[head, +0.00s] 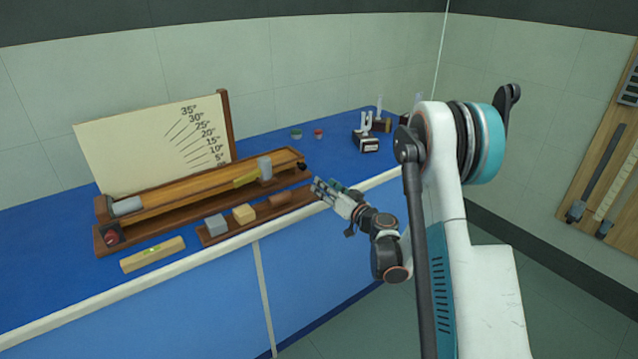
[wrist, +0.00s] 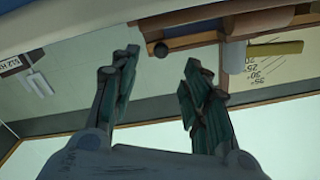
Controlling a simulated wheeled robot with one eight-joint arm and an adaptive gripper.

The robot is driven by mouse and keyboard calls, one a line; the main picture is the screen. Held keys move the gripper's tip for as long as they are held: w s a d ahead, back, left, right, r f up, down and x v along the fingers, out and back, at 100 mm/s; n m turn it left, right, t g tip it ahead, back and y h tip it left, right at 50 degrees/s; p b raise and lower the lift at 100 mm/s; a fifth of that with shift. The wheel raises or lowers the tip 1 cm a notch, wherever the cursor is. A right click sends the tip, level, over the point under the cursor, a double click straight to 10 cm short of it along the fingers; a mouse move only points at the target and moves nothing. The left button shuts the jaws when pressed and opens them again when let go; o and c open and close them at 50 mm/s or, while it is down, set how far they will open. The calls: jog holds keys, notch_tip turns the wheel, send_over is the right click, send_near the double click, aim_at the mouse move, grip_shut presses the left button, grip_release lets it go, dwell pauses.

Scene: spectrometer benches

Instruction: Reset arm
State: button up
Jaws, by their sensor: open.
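My gripper (head: 323,190) is at the front edge of the blue bench (head: 340,143), close to the right end of a wooden inclined-track stand (head: 160,218). In the wrist view its two dark green fingers (wrist: 158,85) are spread apart with nothing between them. My arm reaches in from the right side of the head view. The wrist view looks upside down, with the stand and angle numbers at its upper right. A wooden tray of blocks (head: 210,238) lies just left of my gripper, with a grey, a yellow and a brown block on it.
An angle board (head: 140,150) stands behind the track. A spirit level (head: 152,254) lies at the front left. A tuning fork on a dark box (head: 366,143) and small green and red round items (head: 318,133) stand farther back. Tools hang on a wooden wall board (head: 610,165) at right.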

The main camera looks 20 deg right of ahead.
jog(key=shift+s+d, duration=0.1)
jog(key=shift+s, duration=0.2)
jog(key=s+a+r+n+g, duration=0.2)
jog(key=s+a+r+g, duration=0.4)
jog(key=s+a+r, duration=0.7)
jog(key=s+d+g+h, duration=0.2)
jog(key=s, duration=1.2)
jog(key=s+d+f+g+h, duration=0.1)
jog(key=s+d+g+h, duration=0.1)
jog(key=s, duration=1.3)
jog(key=shift+s+f+h, duration=0.3)
jog(key=shift+h, duration=0.5)
